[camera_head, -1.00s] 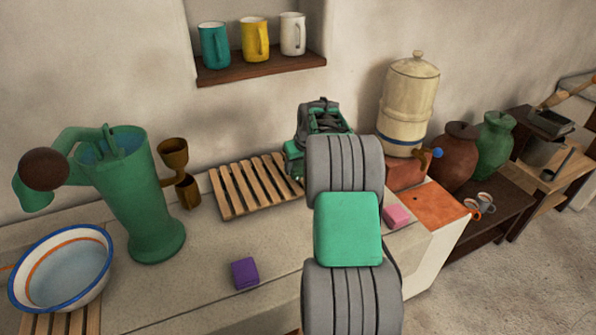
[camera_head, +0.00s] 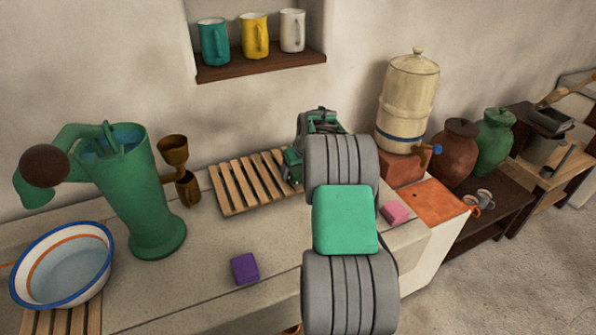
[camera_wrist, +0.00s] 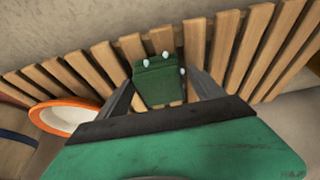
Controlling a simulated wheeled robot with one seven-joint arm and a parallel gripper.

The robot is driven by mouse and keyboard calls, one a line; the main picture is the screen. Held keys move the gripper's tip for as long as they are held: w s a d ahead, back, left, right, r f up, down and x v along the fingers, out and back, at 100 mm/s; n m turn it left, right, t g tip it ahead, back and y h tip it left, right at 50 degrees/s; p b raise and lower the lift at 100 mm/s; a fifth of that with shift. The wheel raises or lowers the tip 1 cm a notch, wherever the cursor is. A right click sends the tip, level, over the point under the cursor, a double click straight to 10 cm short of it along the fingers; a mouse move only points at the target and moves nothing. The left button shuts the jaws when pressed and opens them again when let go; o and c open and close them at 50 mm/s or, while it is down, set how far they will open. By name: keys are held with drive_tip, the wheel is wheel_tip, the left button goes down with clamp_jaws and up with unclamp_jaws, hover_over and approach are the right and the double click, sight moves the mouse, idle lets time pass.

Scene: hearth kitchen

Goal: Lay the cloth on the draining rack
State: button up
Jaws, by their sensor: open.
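The slatted wooden draining rack (camera_head: 237,191) lies on the counter against the back wall. My gripper (camera_wrist: 161,80) is over its right end, with its fingers apart. In the wrist view, a small dark green piece with white spots (camera_wrist: 158,84), which looks like the folded cloth, sits between the fingers against the rack's slats (camera_wrist: 257,42). I cannot tell whether it rests on the slats or touches a finger. In the head view, my arm covers much of this spot, and the cloth cannot be told apart from my green gripper parts.
A purple block (camera_head: 244,269) and a pink block (camera_head: 395,212) lie on the counter. A green pump (camera_head: 143,195) and a blue-rimmed bowl (camera_head: 62,265) stand left. Brass cups (camera_head: 175,152) are beside the rack. A cream water filter (camera_head: 408,100) stands right.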

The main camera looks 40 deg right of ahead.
drive_tip(key=shift+r, duration=0.3)
drive_tip(key=d+b+v, duration=0.1)
drive_tip(key=v, duration=1)
drive_tip(key=s+a+r, duration=0.2)
drive_tip(key=a, duration=0.5)
drive_tip(key=s+a+r, duration=0.1)
drive_tip(key=a, duration=0.5)
drive_tip(key=s+a+f+n, duration=0.1)
drive_tip(key=s+a+f, duration=0.1)
drive_tip(key=s+a, duration=0.7)
drive_tip(key=s+a+f+n+g, duration=0.1)
drive_tip(key=s+a+f, duration=0.1)
drive_tip(key=s+a, duration=0.8)
drive_tip(key=shift+s+f+y, duration=0.2)
drive_tip(key=shift+s+y, duration=0.1)
drive_tip(key=shift+y, duration=0.1)
drive_tip(key=shift+a, duration=0.15)
